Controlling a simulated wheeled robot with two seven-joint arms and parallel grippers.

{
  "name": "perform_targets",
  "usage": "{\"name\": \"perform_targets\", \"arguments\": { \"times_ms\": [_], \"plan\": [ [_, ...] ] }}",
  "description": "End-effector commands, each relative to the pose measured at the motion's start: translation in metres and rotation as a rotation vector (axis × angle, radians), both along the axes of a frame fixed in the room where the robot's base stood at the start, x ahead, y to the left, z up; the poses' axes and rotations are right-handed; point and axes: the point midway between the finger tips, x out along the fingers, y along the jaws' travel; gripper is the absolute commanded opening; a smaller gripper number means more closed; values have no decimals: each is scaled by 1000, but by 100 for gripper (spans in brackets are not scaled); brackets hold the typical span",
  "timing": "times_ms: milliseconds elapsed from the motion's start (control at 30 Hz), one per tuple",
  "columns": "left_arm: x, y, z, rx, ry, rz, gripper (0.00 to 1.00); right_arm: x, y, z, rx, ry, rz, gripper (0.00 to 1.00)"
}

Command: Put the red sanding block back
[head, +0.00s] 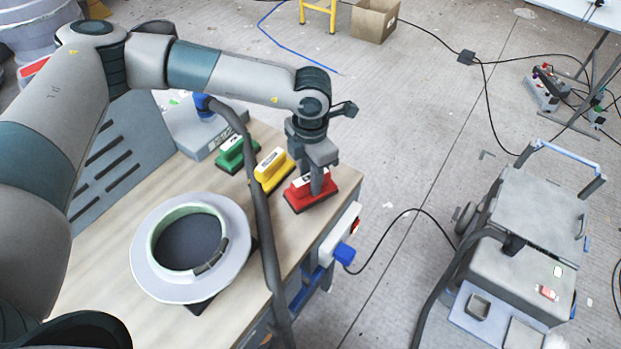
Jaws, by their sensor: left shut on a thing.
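The red sanding block (330,192) is at the right edge of the wooden workbench (110,303), at the end of a row with a yellow block (272,172) and a green block (238,154). My left gripper (317,186) points down from above and is shut on the red block's handle. The block appears level at the bench top; I cannot tell whether it touches the surface. The gripper hides part of the handle. My right gripper is not in view.
A round mould with a pale green ring (158,222) sits on the bench. A dark hose (262,215) crosses the bench close to the blocks. A grey cart (533,212) stands on the floor at right. A cardboard box (375,22) stands at the back.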

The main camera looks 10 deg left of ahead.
Motion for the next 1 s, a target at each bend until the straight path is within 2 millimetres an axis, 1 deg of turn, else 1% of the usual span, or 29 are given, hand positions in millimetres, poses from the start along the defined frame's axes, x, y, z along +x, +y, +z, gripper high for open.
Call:
{"name": "perform_targets", "arguments": {
  "times_ms": [33, 133, 233, 467, 633, 667, 700, 733, 1000],
  "plan": [
    [0, 0, -2, 2, 2, 2, 5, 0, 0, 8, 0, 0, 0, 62],
    [0, 0, -13, 1, 1, 1, 5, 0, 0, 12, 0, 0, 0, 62],
    [0, 0, -18, 1, -1, 1, 5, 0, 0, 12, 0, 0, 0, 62],
    [1, 0, -18, 0, -1, 1, 5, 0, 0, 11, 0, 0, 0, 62],
    [1, 0, -22, -1, -1, 1, 5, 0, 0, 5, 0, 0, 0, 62],
    [0, 0, -21, 1, -1, 1, 31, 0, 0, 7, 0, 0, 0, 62],
    [0, 0, -21, 1, -1, 1, 41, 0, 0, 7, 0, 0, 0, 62],
    [0, 0, -21, 1, -1, 1, 45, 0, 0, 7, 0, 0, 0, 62],
    [0, 0, -21, 1, -1, 1, 45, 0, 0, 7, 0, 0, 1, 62]
  ]
}}
